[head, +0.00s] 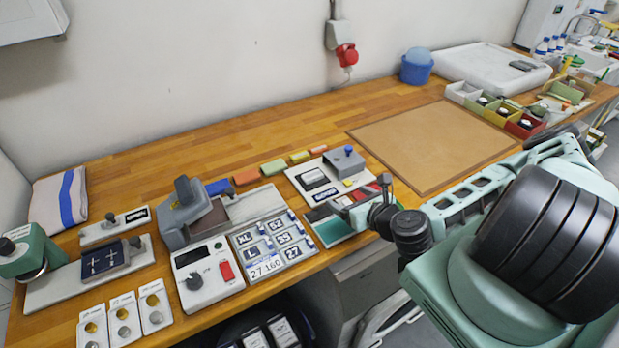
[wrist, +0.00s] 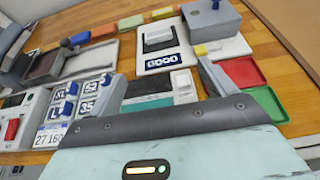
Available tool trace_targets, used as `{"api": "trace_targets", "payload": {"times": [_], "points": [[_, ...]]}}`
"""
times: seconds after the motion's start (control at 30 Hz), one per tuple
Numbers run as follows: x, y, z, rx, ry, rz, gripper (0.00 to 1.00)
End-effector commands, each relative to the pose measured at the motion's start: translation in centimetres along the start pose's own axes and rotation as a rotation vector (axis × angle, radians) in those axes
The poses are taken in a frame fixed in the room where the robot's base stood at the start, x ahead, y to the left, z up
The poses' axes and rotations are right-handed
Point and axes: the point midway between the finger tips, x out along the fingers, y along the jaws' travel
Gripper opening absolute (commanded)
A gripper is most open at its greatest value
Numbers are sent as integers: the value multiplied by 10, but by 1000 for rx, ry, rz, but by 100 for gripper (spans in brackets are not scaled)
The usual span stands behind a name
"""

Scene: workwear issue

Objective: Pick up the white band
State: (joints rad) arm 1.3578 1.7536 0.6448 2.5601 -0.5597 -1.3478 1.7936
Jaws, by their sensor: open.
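My gripper (head: 358,206) is at the front edge of the bench, low over the small colored trays. In the wrist view its grey fingers (wrist: 166,86) stand wide apart with nothing held between them. I cannot tell for sure whether this piece is the white band; no other band is clear. The dark green tray also shows in the head view (head: 335,231), partly hidden near my gripper.
A red tray (wrist: 243,72) and a green tray (wrist: 274,101) lie right of my gripper. Behind are a white plate with a grey box (head: 343,159) and a black label. A size-label panel (head: 272,245) stands left. A brown mat (head: 435,145) is clear.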

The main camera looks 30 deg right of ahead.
Motion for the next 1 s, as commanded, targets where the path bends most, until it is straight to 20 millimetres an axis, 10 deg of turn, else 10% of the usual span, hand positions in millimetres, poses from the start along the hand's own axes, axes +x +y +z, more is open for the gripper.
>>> {"api": "trace_targets", "payload": {"times": [1.0], "points": [[109, 2, 1, -6, 2, 5, 84]]}}
